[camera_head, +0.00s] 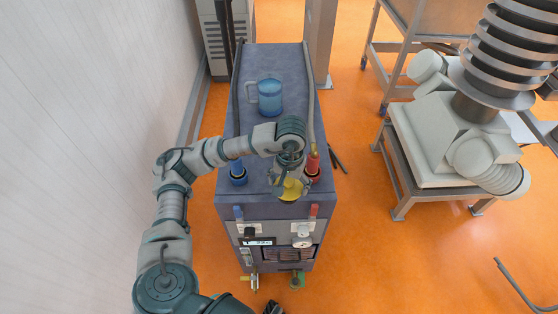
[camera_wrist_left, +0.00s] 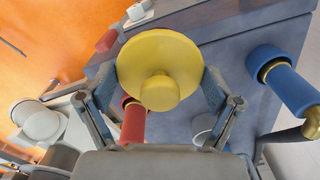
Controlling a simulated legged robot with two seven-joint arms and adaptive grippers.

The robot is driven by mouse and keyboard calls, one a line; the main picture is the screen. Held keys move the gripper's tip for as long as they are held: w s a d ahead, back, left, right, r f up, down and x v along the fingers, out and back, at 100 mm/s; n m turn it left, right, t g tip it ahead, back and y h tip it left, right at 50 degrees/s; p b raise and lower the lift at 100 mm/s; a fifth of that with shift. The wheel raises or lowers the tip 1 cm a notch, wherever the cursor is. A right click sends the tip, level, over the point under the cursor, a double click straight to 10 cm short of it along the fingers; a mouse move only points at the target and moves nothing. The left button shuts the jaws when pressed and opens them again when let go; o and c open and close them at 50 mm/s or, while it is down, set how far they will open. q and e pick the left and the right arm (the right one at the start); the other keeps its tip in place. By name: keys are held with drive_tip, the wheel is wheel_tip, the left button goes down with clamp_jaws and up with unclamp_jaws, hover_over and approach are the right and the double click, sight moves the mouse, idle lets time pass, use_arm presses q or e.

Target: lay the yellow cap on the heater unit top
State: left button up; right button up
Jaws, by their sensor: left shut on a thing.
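The yellow cap (camera_head: 289,190) is a round disc with a knob in its middle. My left gripper (camera_head: 288,178) is shut on it, and in the left wrist view the fingers grip the cap (camera_wrist_left: 155,55) on opposite sides. The heater unit (camera_head: 286,60) is a tall box with a dark blue-grey top. In the head view the gripper and cap appear over the front part of this top, between the blue and red fittings. The gap between cap and top cannot be judged. My right gripper is not in view.
A blue jug (camera_head: 269,97) stands on the unit's rear half. A blue fitting (camera_head: 238,173) and a red fitting (camera_head: 313,162) with hoses flank the front. The wrist view also shows the red fitting (camera_wrist_left: 133,124) close to the cap.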

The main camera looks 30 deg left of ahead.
use_arm(q)
drive_tip(key=w+a, duration=0.2)
drive_tip(key=a, duration=0.1)
drive_tip(key=w+a+f+p, duration=0.1)
drive_tip(key=w+a, duration=0.2)
drive_tip(key=w+a+p, duration=0.1)
drive_tip(key=w+a, duration=0.2)
drive_tip(key=a, duration=0.1)
drive_tip(key=shift+f, duration=0.15)
drive_tip(key=shift+w+a+f, duration=0.1)
drive_tip(key=shift+a+f, duration=0.05)
drive_tip(key=f, duration=0.1)
drive_tip(key=p, duration=0.1)
drive_tip(key=d+f, duration=0.1)
drive_tip(key=shift+s+f, duration=0.25)
drive_tip(key=shift+f, duration=0.05)
drive_tip(key=shift+w+d+f, duration=0.1)
drive_tip(key=shift+d+f, duration=0.05)
drive_tip(key=shift+d, duration=0.1)
drive_tip(key=shift+f, duration=0.15)
drive_tip(key=o, duration=0.9)
drive_tip(key=shift+a, duration=0.2)
drive_tip(key=shift+a+f, duration=0.1)
drive_tip(key=shift+a, duration=0.3)
drive_tip(key=shift+d+r, duration=0.15)
drive_tip(key=shift+r, duration=0.2)
wheel_tip(320, 180, up, 12)
drive_tip(key=shift+f+b, duration=0.15)
drive_tip(key=shift+b, duration=0.55)
drive_tip(key=shift+d, duration=0.15)
